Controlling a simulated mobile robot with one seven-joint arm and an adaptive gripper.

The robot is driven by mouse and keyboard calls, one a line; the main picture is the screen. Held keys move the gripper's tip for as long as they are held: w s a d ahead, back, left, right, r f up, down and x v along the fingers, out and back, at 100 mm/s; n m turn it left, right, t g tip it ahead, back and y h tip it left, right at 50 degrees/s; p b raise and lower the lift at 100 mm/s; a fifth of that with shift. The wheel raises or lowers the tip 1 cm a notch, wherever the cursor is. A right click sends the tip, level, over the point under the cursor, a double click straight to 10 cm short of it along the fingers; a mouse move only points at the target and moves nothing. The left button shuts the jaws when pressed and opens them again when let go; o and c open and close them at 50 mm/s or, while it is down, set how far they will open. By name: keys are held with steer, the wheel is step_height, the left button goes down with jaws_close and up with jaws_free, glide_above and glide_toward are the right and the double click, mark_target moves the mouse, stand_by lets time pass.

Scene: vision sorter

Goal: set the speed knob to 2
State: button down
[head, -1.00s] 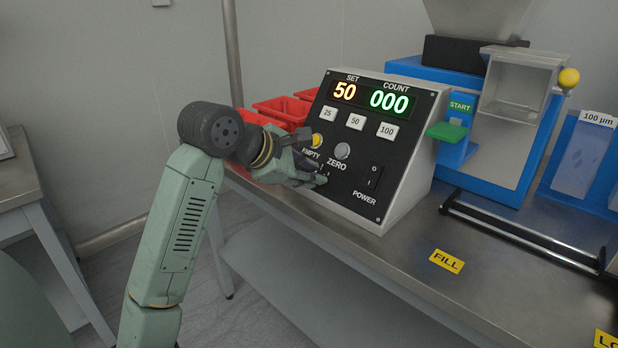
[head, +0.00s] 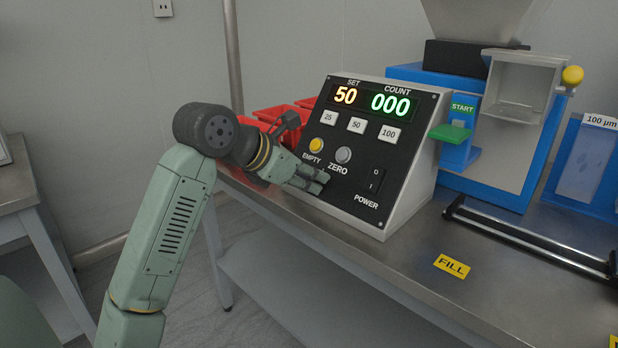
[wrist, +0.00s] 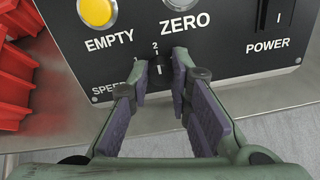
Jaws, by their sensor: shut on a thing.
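The black speed knob (wrist: 158,70) is low on the dark panel in the wrist view, right of the partly covered "SPEED" label. Small scale marks sit around its top, with a "2" above it. A pale mark on the knob points roughly up, toward the 2. My gripper (wrist: 160,78) has one fingertip on each side of the knob and is shut on it. In the head view my gripper (head: 322,182) is at the panel's lower left, and its fingers hide the knob.
The yellow EMPTY button (head: 316,145) and grey ZERO button (head: 343,155) are just above my fingers. The POWER switch (head: 375,181) is to their right. Red bins (head: 265,115) stand behind my wrist. The displays (head: 372,100) read SET 50 and COUNT 000.

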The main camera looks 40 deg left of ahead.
stand_by(0.4)
steer(key=c, duration=1.5)
jaws_free()
steer(key=shift+o, duration=0.2)
steer(key=v, duration=1.2)
